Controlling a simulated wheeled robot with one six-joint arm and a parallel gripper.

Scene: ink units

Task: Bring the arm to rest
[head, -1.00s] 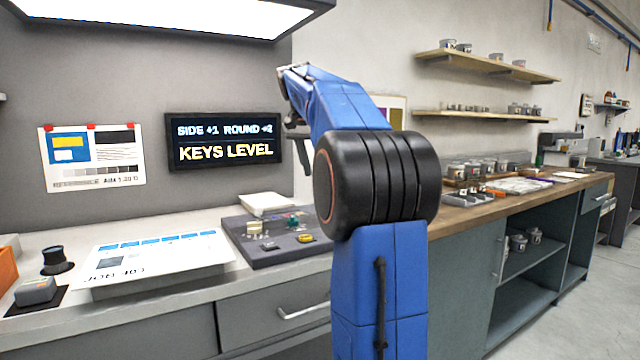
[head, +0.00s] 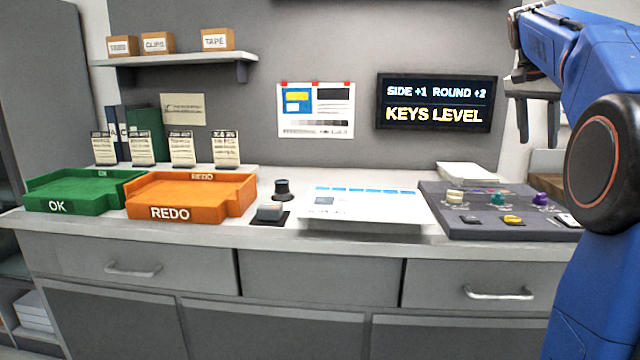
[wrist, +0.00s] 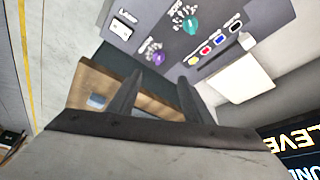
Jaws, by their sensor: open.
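My gripper (head: 532,120) is at the right of the head view, raised above the right end of the counter, partly cut off from clear sight by my blue arm. In the wrist view my gripper (wrist: 155,88) shows two dark fingers apart with nothing between them. Beyond the fingers lies the grey control panel (head: 445,218) with a cream, a teal and a purple knob and coloured keys. The panel also shows in the wrist view (wrist: 172,65). The gripper is apart from it.
A screen (head: 435,103) reads "SIDE +1 ROUND +2 KEYS LEVEL". A printed sheet (head: 365,206) lies mid-counter. A green OK tray (head: 75,204) and an orange REDO tray (head: 180,213) stand at left. A small dark loupe-like thing (head: 282,190) stands beside the sheet. Drawers line the front.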

